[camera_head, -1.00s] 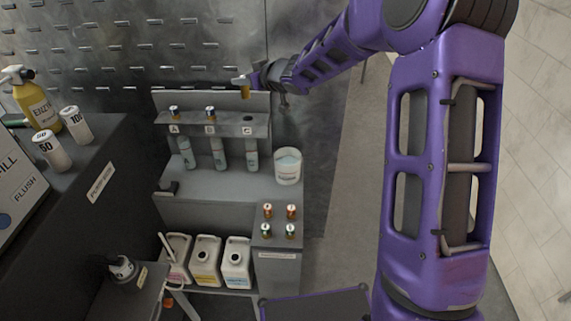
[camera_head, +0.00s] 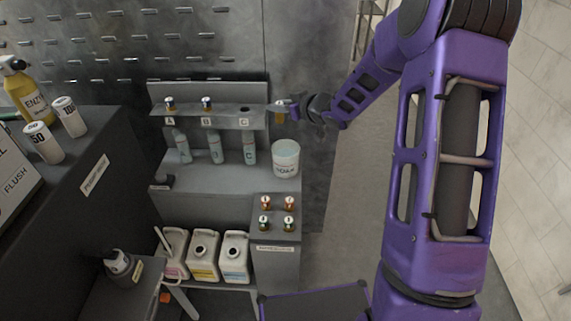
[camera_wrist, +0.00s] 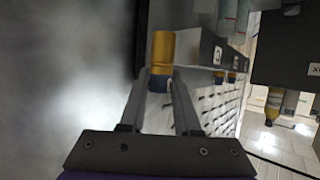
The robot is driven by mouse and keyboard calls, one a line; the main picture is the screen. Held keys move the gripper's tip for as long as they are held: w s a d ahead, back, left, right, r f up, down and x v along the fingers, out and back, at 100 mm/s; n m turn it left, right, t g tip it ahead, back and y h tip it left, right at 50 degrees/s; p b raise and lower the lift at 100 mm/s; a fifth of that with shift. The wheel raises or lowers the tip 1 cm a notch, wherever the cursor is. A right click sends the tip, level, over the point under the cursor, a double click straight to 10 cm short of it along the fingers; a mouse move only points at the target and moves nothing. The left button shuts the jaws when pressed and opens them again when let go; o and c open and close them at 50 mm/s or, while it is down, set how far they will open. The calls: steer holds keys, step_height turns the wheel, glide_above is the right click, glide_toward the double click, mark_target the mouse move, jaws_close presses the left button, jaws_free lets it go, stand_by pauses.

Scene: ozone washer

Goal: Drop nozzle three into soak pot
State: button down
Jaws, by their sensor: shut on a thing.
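My gripper (camera_head: 292,108) is at the right end of the rack, shut on nozzle three. The nozzle, a small yellow piece (camera_wrist: 162,50) with a blue end, is between the fingertips in the wrist view, beside the label C. The soak pot, a white tub (camera_head: 286,161) with pale liquid, stands on the bench ledge. In the head view, my gripper and the nozzle appear above the pot's rim, apart from it. The hole at C (camera_head: 245,110) looks empty.
The rack shelf (camera_head: 224,118) holds nozzles at A (camera_head: 169,104) and B (camera_head: 206,104), with several bottles below. Several small capped pieces (camera_head: 277,215) sit on a lower block. Jugs (camera_head: 204,256) stand underneath. The floor right of the bench is clear.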

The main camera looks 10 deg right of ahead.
steer(key=s+d+f+b, duration=0.2)
steer(key=f+b, duration=0.4)
steer(key=f, duration=0.4)
steer(key=shift+d+f, duration=0.35)
steer(key=shift+d, duration=0.3)
steer(key=c, duration=0.5)
jaws_free()
steer(key=shift+c, duration=0.2)
steer(key=shift+s, duration=0.1)
steer(key=p+v, duration=0.3)
steer(key=v, duration=1.4)
steer(key=shift+d, duration=0.25)
steer(key=shift+r, duration=0.1)
